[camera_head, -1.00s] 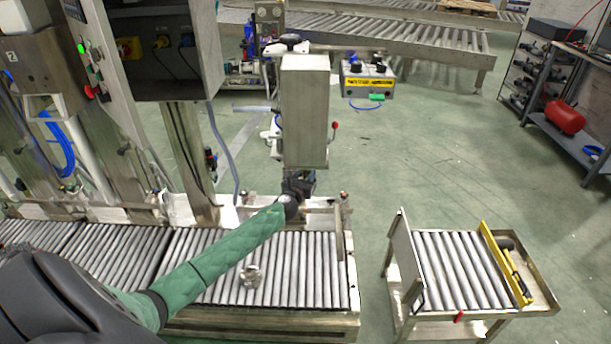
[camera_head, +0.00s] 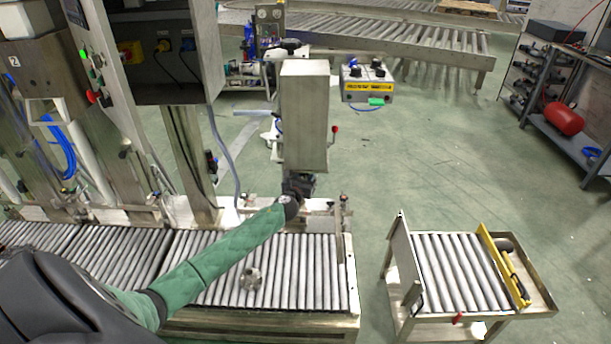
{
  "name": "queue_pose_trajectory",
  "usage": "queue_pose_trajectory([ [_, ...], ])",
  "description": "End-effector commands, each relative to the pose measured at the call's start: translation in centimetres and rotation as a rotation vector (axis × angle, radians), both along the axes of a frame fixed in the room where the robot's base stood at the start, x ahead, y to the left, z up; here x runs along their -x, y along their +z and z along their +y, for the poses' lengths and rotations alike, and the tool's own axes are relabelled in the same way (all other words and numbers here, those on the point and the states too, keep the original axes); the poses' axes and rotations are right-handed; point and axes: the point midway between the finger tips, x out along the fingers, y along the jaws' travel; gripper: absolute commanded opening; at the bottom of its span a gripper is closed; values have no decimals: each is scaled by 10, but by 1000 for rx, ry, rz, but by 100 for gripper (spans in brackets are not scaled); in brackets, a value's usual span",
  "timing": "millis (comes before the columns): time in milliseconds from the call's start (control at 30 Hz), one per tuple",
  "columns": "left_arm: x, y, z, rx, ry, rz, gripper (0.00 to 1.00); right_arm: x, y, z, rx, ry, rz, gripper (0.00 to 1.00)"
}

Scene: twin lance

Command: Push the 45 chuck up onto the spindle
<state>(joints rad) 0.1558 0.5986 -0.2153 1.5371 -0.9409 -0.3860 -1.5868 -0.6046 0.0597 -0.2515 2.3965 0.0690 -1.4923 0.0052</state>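My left arm, in a green quilted sleeve, reaches in from the left across the roller conveyor. Its dark wrist and gripper (camera_head: 297,190) are just below the tall grey metal head (camera_head: 305,115) of the station. The fingers are small, dark and partly hidden by the wrist, so I cannot tell whether they are open or shut. The spindle under the head and any chuck at the gripper cannot be made out. A small round metal chuck-like part (camera_head: 251,279) lies on the rollers in front of the arm; its size marking is not readable. My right gripper is not in view.
The roller conveyor (camera_head: 305,275) runs along the front. A roller cart (camera_head: 460,275) with a yellow bar stands apart on the right. A control cabinet (camera_head: 150,55) stands at left. Green floor between the cart and the conveyor is clear.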

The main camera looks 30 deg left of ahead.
Motion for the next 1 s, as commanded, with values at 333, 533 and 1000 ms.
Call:
queue_pose_trajectory([
  [333, 0, 8, 0, 0, 0, -2, 0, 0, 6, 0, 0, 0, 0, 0],
  [533, 0, 11, 0, 0, 0, -2, 0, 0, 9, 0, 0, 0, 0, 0],
  [1000, 0, 7, 0, 0, 0, 1, 61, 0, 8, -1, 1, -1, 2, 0],
])
